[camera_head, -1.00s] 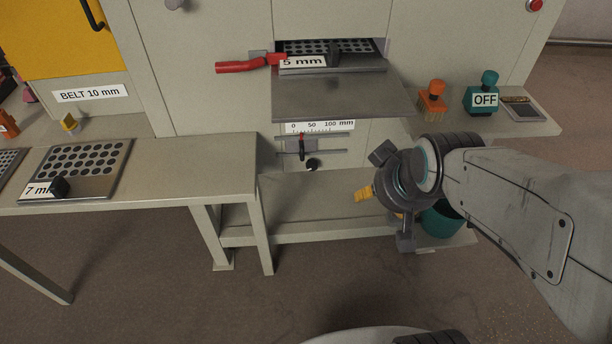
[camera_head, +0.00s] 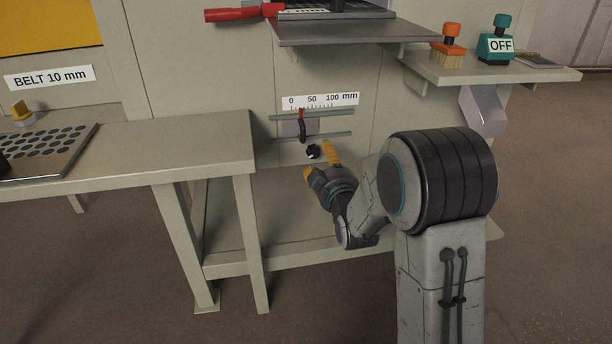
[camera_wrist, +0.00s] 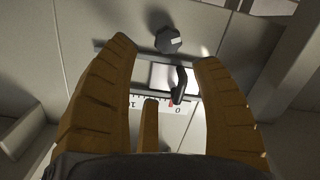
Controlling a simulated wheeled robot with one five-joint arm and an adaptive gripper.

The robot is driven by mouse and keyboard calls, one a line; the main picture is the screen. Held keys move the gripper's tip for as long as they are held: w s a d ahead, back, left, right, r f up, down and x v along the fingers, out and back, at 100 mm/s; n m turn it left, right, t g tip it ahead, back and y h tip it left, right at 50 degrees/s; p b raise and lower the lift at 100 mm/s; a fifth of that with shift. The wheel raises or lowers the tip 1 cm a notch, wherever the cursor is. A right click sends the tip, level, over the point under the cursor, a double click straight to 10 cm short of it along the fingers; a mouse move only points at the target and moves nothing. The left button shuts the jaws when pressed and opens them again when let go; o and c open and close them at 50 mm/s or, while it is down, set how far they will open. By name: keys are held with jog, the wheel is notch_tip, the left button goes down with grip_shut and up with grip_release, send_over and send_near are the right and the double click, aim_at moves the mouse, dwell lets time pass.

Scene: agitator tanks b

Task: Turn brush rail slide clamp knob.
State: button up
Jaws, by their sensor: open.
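The brush rail slide (camera_head: 301,126) is a pale plate with a dark handle and red pointer, set on two thin rails below a 0–100 mm scale (camera_head: 318,101). The pointer stands near the 50 side of 0. A black clamp knob (camera_head: 313,151) sits just under the lower rail. My gripper (camera_head: 320,163) is open, its yellow fingers close to the knob and just below it. In the wrist view, the knob (camera_wrist: 168,40) with a pale mark lies between and slightly beyond the fingertips (camera_wrist: 163,52), apart from them. The slide handle (camera_wrist: 179,85) also shows between the fingers.
A work table (camera_head: 200,140) stands left of the rail. A metal tray (camera_head: 350,30) juts out above the scale. A shelf (camera_head: 500,72) at right holds an orange brush (camera_head: 450,48) and a teal OFF block (camera_head: 497,42). A low ledge (camera_head: 290,245) runs underneath.

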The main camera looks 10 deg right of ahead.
aim_at(315, 155)
jog(key=shift+w+a+f+t+b, duration=0.2)
jog(key=shift+w+f+t+b, duration=0.15)
jog(key=shift+f, duration=0.25)
jog(key=shift+w+a+f+t+b, duration=0.15)
jog(key=shift+w+a+f+b, duration=0.1)
jog(key=shift+f+b, duration=0.25)
jog(key=shift+w+b, duration=0.55)
jog(key=shift+w, duration=2.85)
jog(key=c, duration=1.2)
